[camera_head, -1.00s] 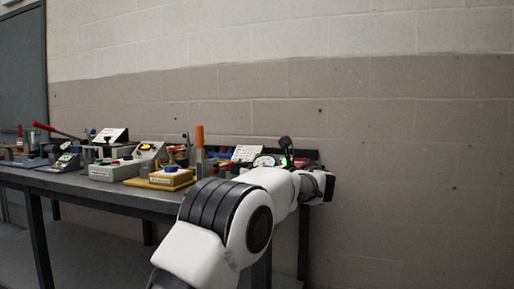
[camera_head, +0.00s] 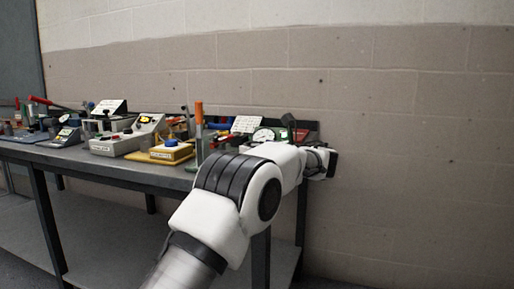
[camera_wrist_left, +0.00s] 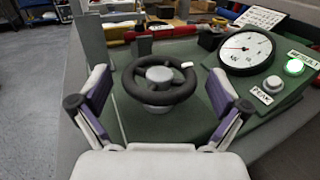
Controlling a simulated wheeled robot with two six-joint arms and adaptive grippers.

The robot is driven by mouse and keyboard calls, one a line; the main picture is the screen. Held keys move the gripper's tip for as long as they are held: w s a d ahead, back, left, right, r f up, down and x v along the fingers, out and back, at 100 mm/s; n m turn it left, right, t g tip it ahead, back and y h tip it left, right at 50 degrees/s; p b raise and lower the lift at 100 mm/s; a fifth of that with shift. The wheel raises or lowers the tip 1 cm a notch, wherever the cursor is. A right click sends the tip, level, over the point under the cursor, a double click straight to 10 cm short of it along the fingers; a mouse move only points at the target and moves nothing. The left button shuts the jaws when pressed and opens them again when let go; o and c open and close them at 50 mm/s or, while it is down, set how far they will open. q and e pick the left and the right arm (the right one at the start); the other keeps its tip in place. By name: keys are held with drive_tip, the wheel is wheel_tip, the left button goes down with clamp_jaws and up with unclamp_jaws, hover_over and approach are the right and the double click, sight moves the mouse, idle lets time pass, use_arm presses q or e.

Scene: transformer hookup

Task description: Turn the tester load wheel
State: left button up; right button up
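The tester load wheel (camera_wrist_left: 159,82) is a dark ring with a grey hub and a small white mark at its right. It sits on the green tester body (camera_wrist_left: 190,52), which carries a round white dial (camera_wrist_left: 246,50) with a red needle. My left gripper (camera_wrist_left: 158,98) is open in the left wrist view, with one finger on each side of the wheel. I cannot tell whether the fingers touch it. In the head view the dial (camera_head: 263,135) shows behind my left arm, and the wheel is hidden. My right gripper is not in view.
A lit green button (camera_wrist_left: 294,67) and a pale button marked PEAK (camera_wrist_left: 273,84) are right of the wheel. A red-handled tool (camera_wrist_left: 150,34) lies behind. The bench (camera_head: 110,172) holds several devices to the left; a wall stands behind it.

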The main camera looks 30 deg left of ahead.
use_arm(q)
drive_tip(key=s+d, duration=0.2)
drive_tip(key=d, duration=0.9)
drive_tip(key=shift+s+d, duration=0.15)
drive_tip(key=shift+d, duration=0.25)
